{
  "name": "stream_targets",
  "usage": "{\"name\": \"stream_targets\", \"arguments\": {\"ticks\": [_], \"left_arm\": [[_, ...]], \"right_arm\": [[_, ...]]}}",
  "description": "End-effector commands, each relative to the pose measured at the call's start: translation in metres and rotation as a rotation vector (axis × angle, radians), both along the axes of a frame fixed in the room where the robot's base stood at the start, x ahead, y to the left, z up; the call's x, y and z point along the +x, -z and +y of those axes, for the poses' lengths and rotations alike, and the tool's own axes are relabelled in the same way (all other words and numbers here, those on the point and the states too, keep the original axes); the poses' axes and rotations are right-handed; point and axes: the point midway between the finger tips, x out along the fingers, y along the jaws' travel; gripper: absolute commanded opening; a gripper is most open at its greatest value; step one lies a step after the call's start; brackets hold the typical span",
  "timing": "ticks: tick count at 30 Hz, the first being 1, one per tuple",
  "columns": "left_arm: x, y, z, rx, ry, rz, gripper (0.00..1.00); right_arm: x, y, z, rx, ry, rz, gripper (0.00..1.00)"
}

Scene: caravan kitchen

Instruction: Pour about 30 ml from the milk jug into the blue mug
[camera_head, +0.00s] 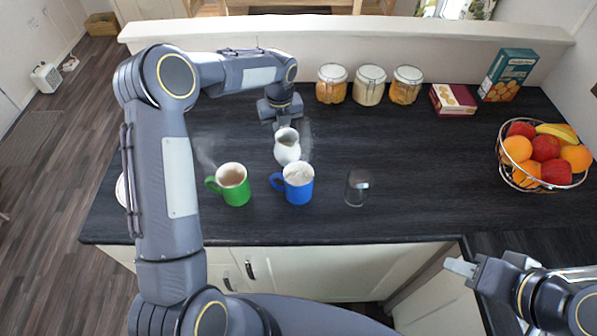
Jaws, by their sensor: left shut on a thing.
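The white milk jug (286,153) is held by my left gripper (284,122), which reaches it from behind and is shut on it. The jug is just behind the blue mug (298,190), its dark opening showing; I cannot tell whether it is tilted. The blue mug stands upright on the dark counter, handle to the left, with a pale, whitish surface inside. No stream of milk is visible between them. My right gripper (462,268) is at the lower right, away from both; I cannot tell whether its fingers are apart.
A steaming green mug (235,190) stands left of the blue mug, and an empty-looking glass (356,189) stands to its right. Several jars (369,86), boxes (453,99) and a wire fruit basket (543,156) line the back and right. The counter's middle right is clear.

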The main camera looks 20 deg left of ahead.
Motion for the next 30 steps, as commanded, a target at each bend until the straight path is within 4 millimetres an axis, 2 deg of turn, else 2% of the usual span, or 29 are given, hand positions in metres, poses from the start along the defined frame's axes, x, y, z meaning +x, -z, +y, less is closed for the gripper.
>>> {"name": "stream_targets", "arguments": {"ticks": [9,30], "left_arm": [[0.001,0.018,-0.002,-0.027,0.004,0.041,0.00],[0.001,0.019,-0.002,-0.027,0.004,0.043,0.00]], "right_arm": [[0.000,0.000,0.000,0.000,0.000,0.000,0.36],[0.000,0.000,0.000,0.000,0.000,0.000,0.36]]}}
